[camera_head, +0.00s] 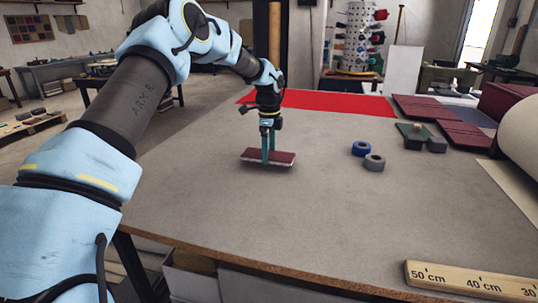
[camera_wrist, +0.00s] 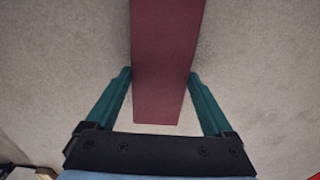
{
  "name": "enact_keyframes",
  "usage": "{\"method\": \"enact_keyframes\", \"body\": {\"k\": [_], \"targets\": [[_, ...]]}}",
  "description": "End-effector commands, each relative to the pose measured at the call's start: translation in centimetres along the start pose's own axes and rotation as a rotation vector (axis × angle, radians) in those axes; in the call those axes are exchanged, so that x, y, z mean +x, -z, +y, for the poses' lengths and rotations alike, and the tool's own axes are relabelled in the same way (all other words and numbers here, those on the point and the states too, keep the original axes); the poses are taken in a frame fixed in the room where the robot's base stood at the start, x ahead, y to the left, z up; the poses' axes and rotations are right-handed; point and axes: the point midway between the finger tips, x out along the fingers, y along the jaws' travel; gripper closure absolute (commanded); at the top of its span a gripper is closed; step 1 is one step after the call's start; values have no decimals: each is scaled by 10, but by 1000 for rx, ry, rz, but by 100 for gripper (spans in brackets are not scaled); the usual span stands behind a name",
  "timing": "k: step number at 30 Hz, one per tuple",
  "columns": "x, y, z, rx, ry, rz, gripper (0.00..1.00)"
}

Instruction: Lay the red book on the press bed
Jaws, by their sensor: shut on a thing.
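A dark red book (camera_head: 254,156) with a pale page edge is at the middle of the table in the head view. My gripper (camera_head: 268,157) points straight down over it, with its teal fingers shut on the book's two sides. In the wrist view the red book (camera_wrist: 166,60) runs away lengthwise between the fingers (camera_wrist: 162,75). The book looks level; I cannot tell whether it rests on the table or hangs just above it. I cannot make out with certainty which thing is the press bed.
On the grey table (camera_head: 330,215) lie a blue roll (camera_head: 360,148), a grey roll (camera_head: 374,162), a green tool (camera_head: 421,138) and dark red boards (camera_head: 425,107). A red cloth (camera_head: 340,102) covers the far edge. A wooden ruler (camera_head: 470,280) lies at the front right. The front middle is clear.

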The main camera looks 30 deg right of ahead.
Motion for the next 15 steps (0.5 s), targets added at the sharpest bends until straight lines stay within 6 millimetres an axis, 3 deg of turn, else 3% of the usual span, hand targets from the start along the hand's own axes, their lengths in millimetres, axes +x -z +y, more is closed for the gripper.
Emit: {"method": "enact_keyframes", "body": {"k": [5, 15], "targets": [[19, 0, 0, 0, 0, 0, 88], [24, 0, 0, -1, 0, 0, 88]]}}
